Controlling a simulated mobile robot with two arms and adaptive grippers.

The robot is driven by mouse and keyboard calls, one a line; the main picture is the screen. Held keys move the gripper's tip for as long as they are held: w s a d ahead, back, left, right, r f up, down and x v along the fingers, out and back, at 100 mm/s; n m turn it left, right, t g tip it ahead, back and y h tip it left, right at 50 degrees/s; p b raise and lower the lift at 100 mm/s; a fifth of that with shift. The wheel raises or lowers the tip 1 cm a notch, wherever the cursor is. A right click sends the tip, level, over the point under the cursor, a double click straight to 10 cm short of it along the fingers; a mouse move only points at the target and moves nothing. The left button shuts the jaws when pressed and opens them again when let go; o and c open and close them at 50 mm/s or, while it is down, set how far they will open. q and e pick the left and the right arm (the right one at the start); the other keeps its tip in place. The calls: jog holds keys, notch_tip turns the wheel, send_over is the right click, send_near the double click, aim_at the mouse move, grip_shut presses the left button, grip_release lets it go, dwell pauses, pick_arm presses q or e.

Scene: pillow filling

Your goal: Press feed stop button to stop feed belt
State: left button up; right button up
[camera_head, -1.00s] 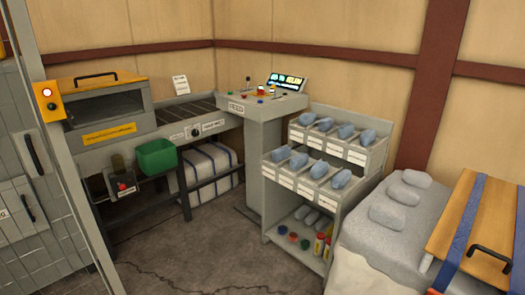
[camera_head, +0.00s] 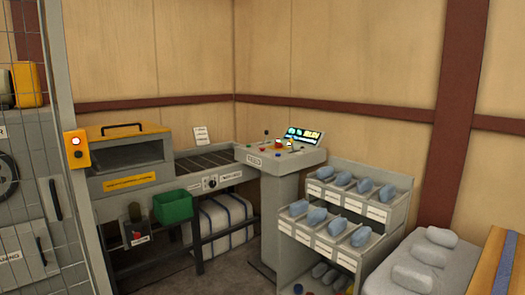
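The feed belt (camera_head: 208,162) is a dark slatted conveyor running from a grey machine housing with an orange lid (camera_head: 124,132) to a grey control console (camera_head: 281,188). The console's top holds small coloured buttons (camera_head: 281,150), a lit screen (camera_head: 303,136) and a front label that seems to read FEED. A small grey box with a red button (camera_head: 138,235) hangs below the belt frame at left. A yellow box with a pale round button (camera_head: 76,141) is on a post at far left. I cannot tell which is the feed stop button. Neither gripper is in view.
A tiered rack (camera_head: 398,208) of grey-blue pieces stands right of the console. A grey padded surface (camera_head: 395,258) fills the lower right. Some floor (camera_head: 226,277) shows at the bottom.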

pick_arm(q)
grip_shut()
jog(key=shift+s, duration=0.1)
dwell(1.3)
